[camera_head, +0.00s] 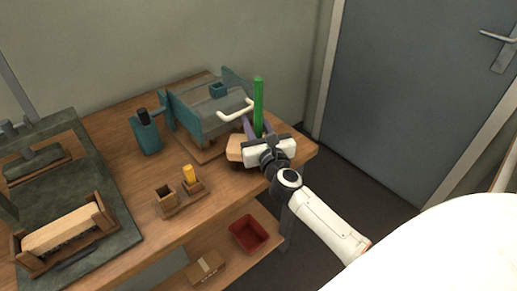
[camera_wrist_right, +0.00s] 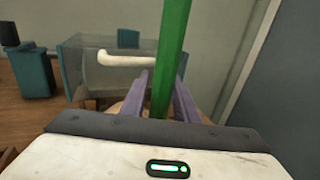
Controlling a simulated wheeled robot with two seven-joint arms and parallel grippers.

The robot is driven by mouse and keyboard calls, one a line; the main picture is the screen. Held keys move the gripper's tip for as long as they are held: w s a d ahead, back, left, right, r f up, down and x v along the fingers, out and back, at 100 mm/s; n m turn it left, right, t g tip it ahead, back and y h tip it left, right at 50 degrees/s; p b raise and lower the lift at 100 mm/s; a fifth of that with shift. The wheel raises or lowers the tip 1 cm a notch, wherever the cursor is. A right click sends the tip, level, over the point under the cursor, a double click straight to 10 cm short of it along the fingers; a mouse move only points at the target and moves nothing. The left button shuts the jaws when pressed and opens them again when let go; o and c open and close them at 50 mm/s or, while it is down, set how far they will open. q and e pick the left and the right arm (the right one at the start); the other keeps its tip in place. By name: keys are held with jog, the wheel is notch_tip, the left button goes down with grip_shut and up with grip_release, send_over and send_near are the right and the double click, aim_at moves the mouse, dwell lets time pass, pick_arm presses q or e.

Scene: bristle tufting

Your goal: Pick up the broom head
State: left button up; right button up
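My right gripper (camera_head: 258,127) is over the right end of the bench, its two purple fingers apart with an upright green stick (camera_head: 258,100) between them. In the right wrist view the green stick (camera_wrist_right: 170,60) rises between the fingers (camera_wrist_right: 163,85); whether they press on it is unclear. A tan wooden block (camera_head: 236,147), which looks like the broom head, lies under the gripper and shows on both sides of it; the gripper body hides much of it. My left gripper is not in view.
A teal fixture (camera_head: 195,115) with a white handle stands just behind my right gripper. A teal holder (camera_head: 147,133), small wooden cups (camera_head: 166,196) and a bristled block in a wooden cradle (camera_head: 65,231) are left. A red bin (camera_head: 248,234) sits on the lower shelf.

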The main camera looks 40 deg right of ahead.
grip_shut()
dwell(1.1)
